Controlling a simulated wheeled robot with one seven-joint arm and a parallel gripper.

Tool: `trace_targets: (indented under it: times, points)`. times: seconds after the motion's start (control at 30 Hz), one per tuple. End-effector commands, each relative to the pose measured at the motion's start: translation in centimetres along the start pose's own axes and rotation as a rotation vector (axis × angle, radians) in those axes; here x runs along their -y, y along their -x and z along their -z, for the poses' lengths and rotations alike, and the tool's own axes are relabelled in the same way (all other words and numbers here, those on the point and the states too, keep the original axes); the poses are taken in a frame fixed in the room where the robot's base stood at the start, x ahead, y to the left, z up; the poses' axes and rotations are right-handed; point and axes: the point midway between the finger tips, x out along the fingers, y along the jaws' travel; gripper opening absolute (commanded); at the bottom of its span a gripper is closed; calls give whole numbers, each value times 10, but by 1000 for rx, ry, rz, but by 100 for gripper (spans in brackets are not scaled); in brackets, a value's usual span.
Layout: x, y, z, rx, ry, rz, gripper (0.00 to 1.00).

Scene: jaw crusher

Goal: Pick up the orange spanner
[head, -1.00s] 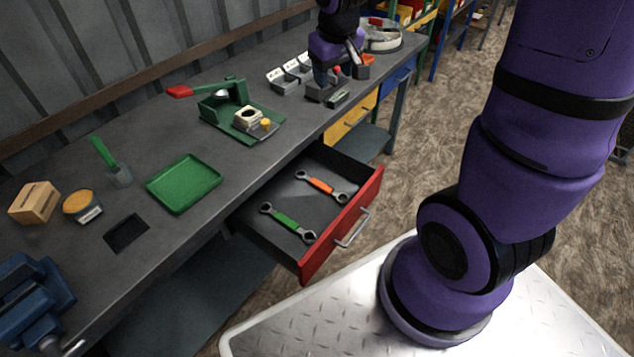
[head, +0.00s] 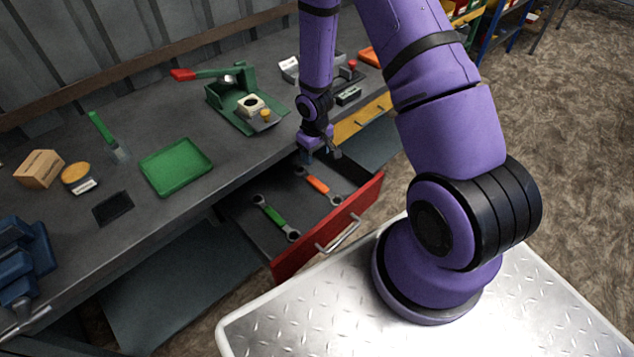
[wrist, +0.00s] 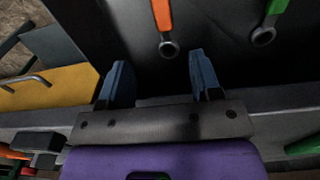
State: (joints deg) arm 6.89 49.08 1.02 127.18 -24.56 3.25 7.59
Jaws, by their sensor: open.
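The orange spanner (head: 318,185) lies in the open drawer with the red front, to the right of a green spanner (head: 275,217). In the wrist view the orange spanner (wrist: 163,17) shows its handle and one ring end, a little beyond my fingertips and between their lines. My gripper (head: 321,156) is above the back of the drawer, near the bench edge, short of the orange spanner. In the wrist view my gripper (wrist: 157,75) has its two blue fingers wide apart with nothing between them. The green spanner (wrist: 268,20) is right of the fingers there.
The drawer's red front (head: 325,228) and side walls bound the space around the spanners. The bench top holds a green tray (head: 176,167) and a green press (head: 242,100). A yellow drawer (head: 360,121) is beside the open one.

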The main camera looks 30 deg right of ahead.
Motion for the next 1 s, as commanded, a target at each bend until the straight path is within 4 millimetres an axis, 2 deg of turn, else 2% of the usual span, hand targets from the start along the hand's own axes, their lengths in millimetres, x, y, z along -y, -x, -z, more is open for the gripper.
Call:
trace_targets:
  times: [0.03,0.27,0.5,0.83,1.0]
  points:
    - [1,-9,-3,6,2,6,58]
    - [3,-29,-6,12,7,15,58]
    - [3,-61,-6,12,6,14,58]
    - [3,-82,-8,12,7,14,58]
    - [3,-104,-15,13,7,14,58]
